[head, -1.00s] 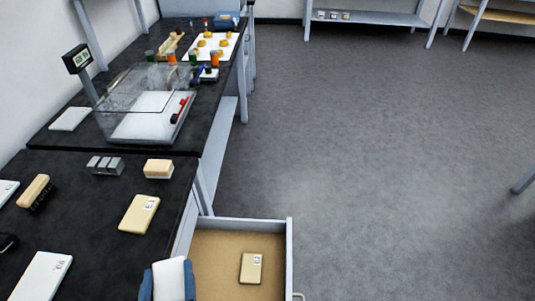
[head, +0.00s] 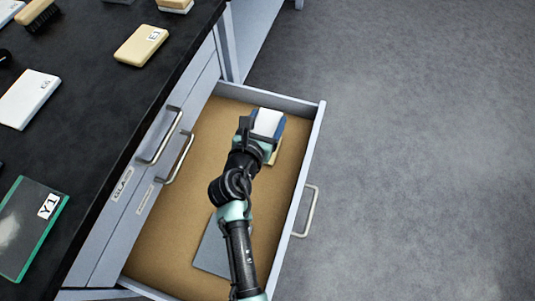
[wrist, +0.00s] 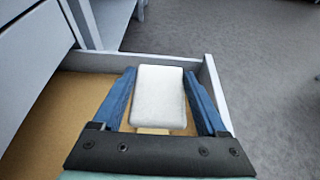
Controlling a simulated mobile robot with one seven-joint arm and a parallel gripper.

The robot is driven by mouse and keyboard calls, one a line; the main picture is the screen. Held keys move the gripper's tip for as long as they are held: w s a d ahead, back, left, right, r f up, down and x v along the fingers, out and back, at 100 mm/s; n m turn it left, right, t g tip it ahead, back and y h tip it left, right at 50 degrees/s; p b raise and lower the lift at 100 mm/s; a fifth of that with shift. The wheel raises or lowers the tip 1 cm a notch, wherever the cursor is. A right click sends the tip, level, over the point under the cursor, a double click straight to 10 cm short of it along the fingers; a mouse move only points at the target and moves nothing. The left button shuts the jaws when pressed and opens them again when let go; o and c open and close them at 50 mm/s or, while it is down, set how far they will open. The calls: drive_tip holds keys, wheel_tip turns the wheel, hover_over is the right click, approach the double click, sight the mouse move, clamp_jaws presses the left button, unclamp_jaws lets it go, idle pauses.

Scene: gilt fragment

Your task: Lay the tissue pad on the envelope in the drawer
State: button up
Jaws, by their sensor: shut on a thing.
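The white tissue pad (head: 267,122) is between the blue fingers of my gripper (head: 268,124), over the far right part of the open drawer (head: 150,240). In the wrist view the pad (wrist: 160,98) lies between both fingers of my gripper (wrist: 160,80), which is shut on it. The tan envelope (head: 273,156) lies in the drawer under the pad and gripper, with only a sliver showing. A strip of it (wrist: 153,131) also shows below the pad in the wrist view. I cannot tell whether the pad touches the envelope.
A flat grey piece (head: 211,248) lies in the near part of the drawer, partly behind my arm. The black worktop (head: 95,110) is at the left, with a tan block marked E1 (head: 142,45), a white block (head: 29,99) and a green-edged plate marked Y1 (head: 30,228).

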sight(267, 133)
drive_tip(key=f+b, duration=0.1)
drive_tip(key=f, duration=0.1)
drive_tip(key=f+b, duration=0.1)
drive_tip(key=f, duration=0.2)
drive_tip(key=w+f+b, duration=0.1)
drive_tip(key=f, duration=0.1)
drive_tip(key=shift+f+b, duration=0.15)
drive_tip(key=shift+b, duration=0.25)
drive_tip(key=shift+f+b, duration=1.45)
drive_tip(key=shift+f, duration=0.8)
drive_tip(key=shift+f, duration=0.2)
drive_tip(key=o, duration=1.2)
drive_tip(key=shift+r, duration=0.1)
